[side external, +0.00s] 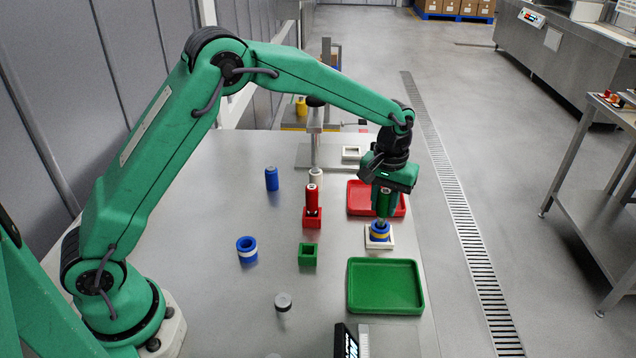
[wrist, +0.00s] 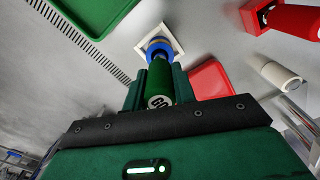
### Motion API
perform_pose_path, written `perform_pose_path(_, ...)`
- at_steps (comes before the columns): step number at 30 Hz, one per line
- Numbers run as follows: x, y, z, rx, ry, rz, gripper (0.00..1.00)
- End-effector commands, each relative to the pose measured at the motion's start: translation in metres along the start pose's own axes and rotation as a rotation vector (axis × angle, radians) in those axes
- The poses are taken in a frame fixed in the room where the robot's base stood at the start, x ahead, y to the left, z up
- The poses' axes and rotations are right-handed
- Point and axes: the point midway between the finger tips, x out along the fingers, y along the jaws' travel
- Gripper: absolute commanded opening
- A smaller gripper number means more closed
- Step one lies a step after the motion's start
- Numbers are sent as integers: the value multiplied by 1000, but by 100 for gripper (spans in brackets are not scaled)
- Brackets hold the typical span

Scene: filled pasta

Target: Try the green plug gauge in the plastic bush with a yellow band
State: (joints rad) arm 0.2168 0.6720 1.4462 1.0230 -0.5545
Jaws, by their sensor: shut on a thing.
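My gripper (side external: 384,208) is shut on the green plug gauge (wrist: 159,82), which points down between the fingers; its marked end faces the wrist camera. Directly below is the blue plastic bush with a yellow band (side external: 379,233). The bush stands upright on a white square plate (side external: 388,243) and also shows in the wrist view (wrist: 158,46). The gauge is lined up over the bush, its lower end at or very near the bush's top. I cannot tell whether its tip is inside the bore.
A red tray (side external: 358,211) lies behind, a green tray (side external: 386,311) in front. To the left are a red gauge (side external: 312,195) in a red holder, an empty green holder (side external: 308,256), a blue bush with a white band (side external: 247,258) and a blue cylinder (side external: 272,180).

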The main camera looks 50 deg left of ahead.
Motion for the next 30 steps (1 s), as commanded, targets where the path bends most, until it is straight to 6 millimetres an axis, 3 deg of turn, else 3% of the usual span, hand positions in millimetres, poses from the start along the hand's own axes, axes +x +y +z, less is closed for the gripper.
perform_pose_path(30, 13, 0, 0, 0, 0, 0, 0)
